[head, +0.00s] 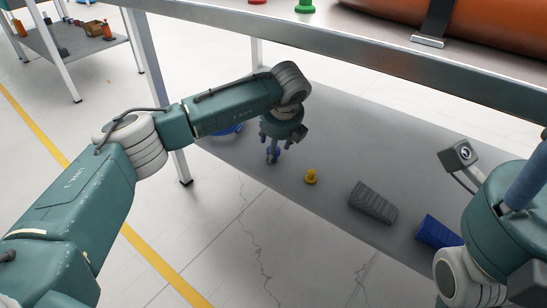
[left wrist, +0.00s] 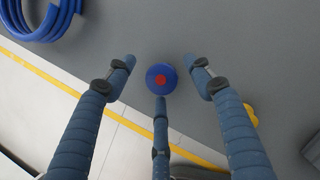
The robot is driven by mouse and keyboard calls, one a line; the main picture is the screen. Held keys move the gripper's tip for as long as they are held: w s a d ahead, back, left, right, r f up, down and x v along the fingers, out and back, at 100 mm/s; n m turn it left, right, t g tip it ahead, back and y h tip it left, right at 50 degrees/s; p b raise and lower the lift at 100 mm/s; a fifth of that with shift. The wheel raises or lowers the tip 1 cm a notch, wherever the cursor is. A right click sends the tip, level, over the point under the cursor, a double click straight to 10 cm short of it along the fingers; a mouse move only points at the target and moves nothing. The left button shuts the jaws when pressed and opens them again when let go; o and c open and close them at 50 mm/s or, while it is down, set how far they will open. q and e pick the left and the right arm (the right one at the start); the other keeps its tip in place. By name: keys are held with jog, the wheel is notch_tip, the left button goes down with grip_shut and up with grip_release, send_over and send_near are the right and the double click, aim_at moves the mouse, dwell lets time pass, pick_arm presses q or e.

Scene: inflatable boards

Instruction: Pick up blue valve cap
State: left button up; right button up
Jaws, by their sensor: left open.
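The blue valve cap (left wrist: 161,78), round with a red centre, sits on the grey lower shelf in the left wrist view. My left gripper (head: 274,151) is open above the shelf, its fingers pointing down. In the left wrist view, its three blue fingers are spread around the cap, one at each side and one below. I cannot tell whether any finger touches it. In the head view the fingers hide most or all of the cap. Part of my right gripper (head: 525,178) shows at the right edge; its opening cannot be made out.
On the shelf (head: 335,150) a yellow cap (head: 311,177) stands right of my left gripper. A grey ridged block (head: 373,203) and a blue roll (head: 438,232) lie further right. A blue hose coil (left wrist: 45,20) lies left. The tabletop edge (head: 350,45) overhangs the shelf.

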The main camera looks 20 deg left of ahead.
pick_arm(q)
jog(key=shift+w+f, duration=0.1)
jog(key=shift+f, duration=0.2)
jog(key=c, duration=1.2)
jog(key=shift+o, duration=0.2)
jog(key=shift+r, duration=0.15)
